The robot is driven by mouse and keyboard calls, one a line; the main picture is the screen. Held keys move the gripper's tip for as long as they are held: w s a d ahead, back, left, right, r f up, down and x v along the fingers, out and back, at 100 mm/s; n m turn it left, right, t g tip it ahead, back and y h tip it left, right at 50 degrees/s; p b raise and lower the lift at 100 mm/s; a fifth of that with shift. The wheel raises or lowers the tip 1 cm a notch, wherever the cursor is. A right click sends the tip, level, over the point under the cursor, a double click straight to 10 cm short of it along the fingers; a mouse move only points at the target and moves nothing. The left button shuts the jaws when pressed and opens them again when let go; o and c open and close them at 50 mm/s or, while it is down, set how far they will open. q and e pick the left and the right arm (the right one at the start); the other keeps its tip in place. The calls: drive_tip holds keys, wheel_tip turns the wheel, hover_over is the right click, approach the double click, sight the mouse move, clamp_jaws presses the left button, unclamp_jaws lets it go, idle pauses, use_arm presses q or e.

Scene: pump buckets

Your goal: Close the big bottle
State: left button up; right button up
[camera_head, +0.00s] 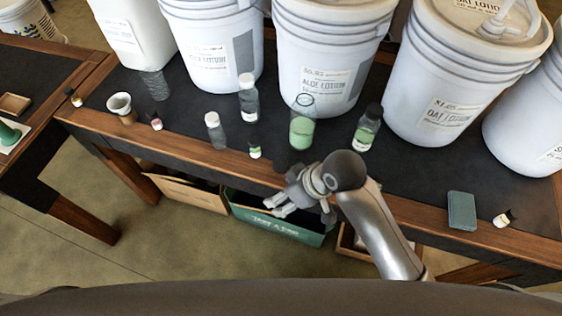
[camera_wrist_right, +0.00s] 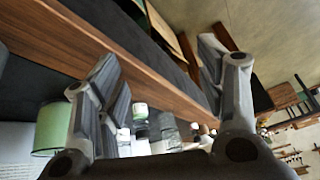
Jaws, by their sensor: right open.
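The big bottle (camera_head: 302,124) is a clear upright bottle partly filled with green liquid. It stands on the dark table top in front of the white buckets, and I see no cap on it. Its green lower part also shows at the left of the right wrist view (camera_wrist_right: 50,130). My right gripper (camera_head: 275,206) is in front of and below the table's front edge, apart from the bottle. Its fingers (camera_wrist_right: 160,85) are spread in the right wrist view, with nothing held between them. My left gripper is not in view. No loose cap can be made out.
Large lotion buckets (camera_head: 325,60) line the back. A black-capped bottle (camera_head: 368,128), clear capped bottles (camera_head: 215,131) and a small green-labelled bottle (camera_head: 255,149) stand nearby. Boxes (camera_head: 275,221) sit below.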

drive_tip(key=w+a+r+n+g+h, duration=0.1)
drive_tip(key=w+a+r+n+g, duration=0.1)
drive_tip(key=w+a+r+n, duration=0.35)
drive_tip(key=w+d+r+n+h, duration=0.2)
drive_tip(key=w+d+n+h, duration=0.1)
drive_tip(key=w+d+n, duration=0.1)
drive_tip(key=shift+w+r+h, duration=0.2)
drive_tip(key=shift+w+h, duration=0.2)
drive_tip(key=shift+w, duration=0.15)
hover_over(280, 164)
drive_tip(key=shift+s+f, duration=0.1)
drive_tip(key=shift+f, duration=2.7)
drive_tip(key=shift+f, duration=0.1)
